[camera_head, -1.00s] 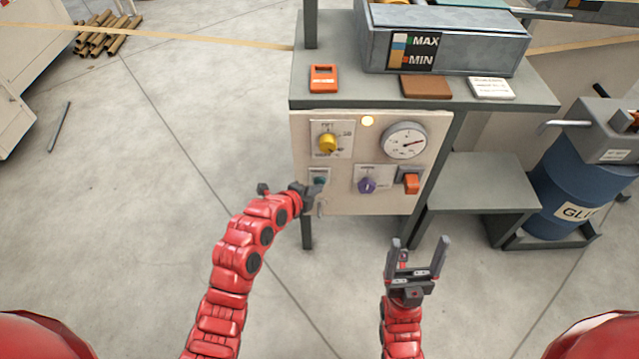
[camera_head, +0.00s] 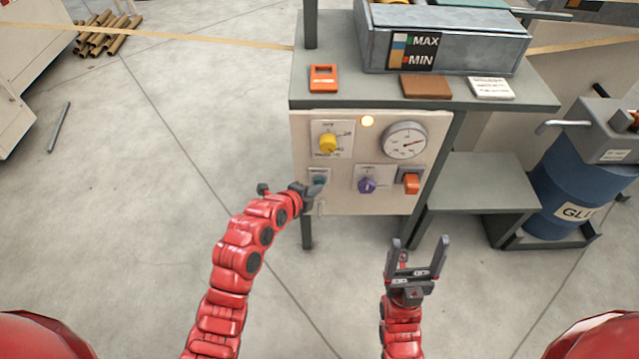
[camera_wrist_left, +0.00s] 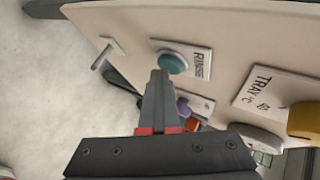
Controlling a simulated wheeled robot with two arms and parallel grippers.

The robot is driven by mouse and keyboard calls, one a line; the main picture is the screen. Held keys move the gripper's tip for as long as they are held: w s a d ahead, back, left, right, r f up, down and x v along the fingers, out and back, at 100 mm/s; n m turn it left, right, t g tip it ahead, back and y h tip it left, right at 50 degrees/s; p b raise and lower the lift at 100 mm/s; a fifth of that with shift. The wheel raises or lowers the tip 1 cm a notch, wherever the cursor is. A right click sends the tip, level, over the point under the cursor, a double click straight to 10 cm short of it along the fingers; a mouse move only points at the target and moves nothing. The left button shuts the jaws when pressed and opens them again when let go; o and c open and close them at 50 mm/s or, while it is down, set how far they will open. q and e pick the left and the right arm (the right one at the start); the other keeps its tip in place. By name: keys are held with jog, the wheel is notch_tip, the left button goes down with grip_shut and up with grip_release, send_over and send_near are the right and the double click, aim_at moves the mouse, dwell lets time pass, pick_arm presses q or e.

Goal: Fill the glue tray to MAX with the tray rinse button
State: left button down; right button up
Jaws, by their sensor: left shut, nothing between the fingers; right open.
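The grey metal glue tray (camera_head: 475,52) sits on top of the station, with a black MAX/MIN level gauge (camera_head: 414,51) on its front. The gauge is too small to read the level surely. The round teal rinse button (camera_wrist_left: 173,62) shows beside its label in the left wrist view; in the head view the gripper partly hides it. My left gripper (camera_head: 318,187) is shut and empty, its tips at the button's edge in the wrist view (camera_wrist_left: 159,76). I cannot tell whether they touch it. My right gripper (camera_head: 418,243) is open and empty, below and in front of the panel.
The panel also holds a yellow dial (camera_head: 328,143), a lit lamp (camera_head: 367,121), a round gauge (camera_head: 404,141), a purple knob (camera_head: 367,186) and an orange switch (camera_head: 411,184). A small hook juts out near the button (camera_wrist_left: 101,58). A blue glue drum (camera_head: 570,190) stands right.

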pick_arm(q)
jog(key=shift+s, duration=0.1)
dwell(0.3)
jog(key=shift+s, duration=0.75)
jog(key=s, duration=0.5)
dwell(1.1)
